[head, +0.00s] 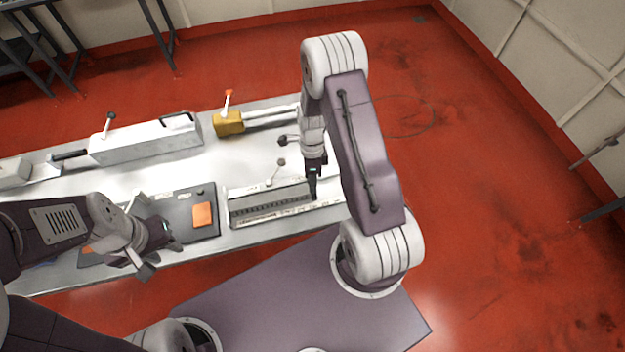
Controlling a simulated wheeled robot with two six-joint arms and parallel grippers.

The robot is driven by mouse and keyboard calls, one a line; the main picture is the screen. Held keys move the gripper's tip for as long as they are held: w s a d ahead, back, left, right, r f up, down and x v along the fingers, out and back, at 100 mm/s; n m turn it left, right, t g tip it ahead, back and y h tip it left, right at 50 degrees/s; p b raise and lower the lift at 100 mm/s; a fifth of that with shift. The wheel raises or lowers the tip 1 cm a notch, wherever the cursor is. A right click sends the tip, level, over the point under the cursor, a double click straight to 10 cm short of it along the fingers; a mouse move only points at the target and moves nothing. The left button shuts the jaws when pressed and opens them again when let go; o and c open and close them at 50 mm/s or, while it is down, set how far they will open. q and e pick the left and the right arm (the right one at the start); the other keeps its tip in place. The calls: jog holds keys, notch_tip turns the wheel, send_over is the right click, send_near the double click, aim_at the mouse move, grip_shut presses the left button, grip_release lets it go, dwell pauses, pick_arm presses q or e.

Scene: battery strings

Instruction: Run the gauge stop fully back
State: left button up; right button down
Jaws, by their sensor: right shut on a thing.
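My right gripper (313,194) points down at the right end of a pale slotted gauge block (243,207) with a dark toothed strip and small markings. It is shut on a small part there, which looks like the gauge stop; the fingers hide most of it, so its exact position along the gauge cannot be read. A lever with a grey knob (280,162) rises behind the block. My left gripper (161,258) is open and empty, in front of the dark mat on the bench.
A yellow block (229,123) with an orange-knobbed lever sits by two rails (270,116) at the bench's back. A long white housing (145,143) stands at back left. An orange pad (202,215) lies on the dark mat (177,207). The bench (213,160) is clear in the middle.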

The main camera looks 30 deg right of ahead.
jog(key=shift+s, duration=0.1)
dwell(0.3)
jog(key=s+d, duration=0.1)
jog(key=d, duration=0.6)
jog(key=s+d, duration=0.1)
jog(key=d, duration=0.3)
jog(key=shift+s+d, duration=0.25)
jog(key=shift+s, duration=0.1)
jog(key=c, duration=1.3)
grip_release()
jog(key=shift+o, duration=1)
jog(key=shift+d, duration=0.1)
notch_tip(320, 180, up, 9)
jog(key=w, duration=0.1)
jog(key=shift+w+d, duration=0.3)
jog(key=shift+d, duration=0.1)
